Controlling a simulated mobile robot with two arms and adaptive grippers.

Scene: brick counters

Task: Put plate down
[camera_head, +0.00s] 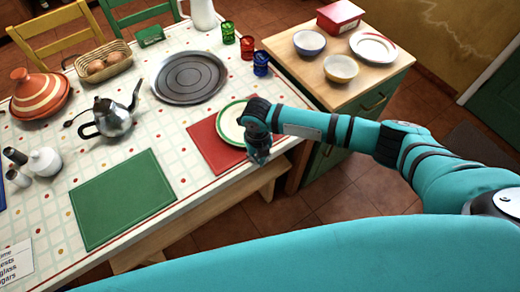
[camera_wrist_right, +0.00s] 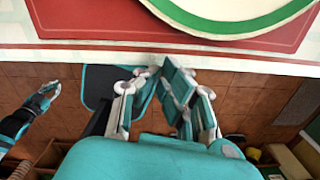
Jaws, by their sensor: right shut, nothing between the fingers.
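A white plate with a green rim (camera_head: 230,122) lies on the red placemat (camera_head: 205,147) near the table's front edge. My right gripper (camera_head: 260,152) is shut and empty beside the plate, and my wrist hides part of its right side. In the right wrist view the plate (camera_wrist_right: 235,14) lies at the top on the red mat (camera_wrist_right: 110,22). The shut fingers (camera_wrist_right: 178,82) are apart from it there, over the floor side of the table edge. My left gripper (camera_wrist_right: 43,97) shows small at the left of the wrist view; its jaws are too small to read.
A green placemat (camera_head: 122,198) lies to the left, with a silver teapot (camera_head: 113,115) behind it. A round grey tray (camera_head: 190,77) and coloured glasses (camera_head: 247,47) stand behind the plate. A side cabinet (camera_head: 310,78) at right holds bowls and a red-rimmed plate (camera_head: 373,47).

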